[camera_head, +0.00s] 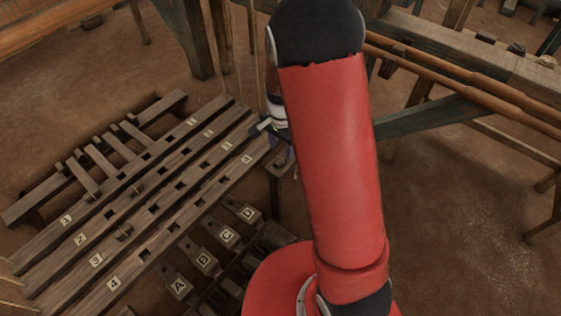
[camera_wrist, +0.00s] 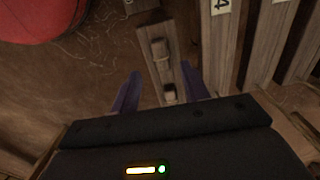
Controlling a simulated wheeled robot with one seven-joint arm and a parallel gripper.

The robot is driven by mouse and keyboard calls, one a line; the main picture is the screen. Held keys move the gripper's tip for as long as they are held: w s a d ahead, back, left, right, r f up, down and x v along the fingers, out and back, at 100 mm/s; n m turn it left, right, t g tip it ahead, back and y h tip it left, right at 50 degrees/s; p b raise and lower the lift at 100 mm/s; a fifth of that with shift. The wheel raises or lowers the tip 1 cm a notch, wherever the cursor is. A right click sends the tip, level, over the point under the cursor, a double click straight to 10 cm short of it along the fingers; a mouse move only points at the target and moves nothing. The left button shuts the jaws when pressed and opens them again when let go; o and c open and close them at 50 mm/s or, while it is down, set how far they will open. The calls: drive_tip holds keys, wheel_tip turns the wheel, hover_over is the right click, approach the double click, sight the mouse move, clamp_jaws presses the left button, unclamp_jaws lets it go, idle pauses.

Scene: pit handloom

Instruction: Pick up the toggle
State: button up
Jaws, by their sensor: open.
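Two small wooden pegs stand on a narrow wooden post top (camera_wrist: 149,28) in the wrist view. The farther, larger peg (camera_wrist: 160,50) lies just beyond my fingertips, and the nearer one (camera_wrist: 170,95) is between my fingers, partly hidden by the gripper body. Either may be the toggle; I cannot tell which. My gripper (camera_wrist: 161,72) is open, with one purple finger on each side of the post and nothing held. In the head view my gripper (camera_head: 283,156) is mostly hidden behind my red arm, just above the small post (camera_head: 278,172).
Slotted wooden bars numbered 1 to 4 (camera_head: 150,205) lie left of the post. Pedals lettered A to D (camera_head: 204,260) are in front of them. Loom beams (camera_head: 460,55) cross at the back right. Bare earth floor (camera_head: 455,215) is clear at right.

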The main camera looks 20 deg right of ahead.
sight(281, 158)
wheel_tip(281, 158, down, 5)
drive_tip(key=shift+f, duration=0.1)
clamp_jaws()
idle(0.4)
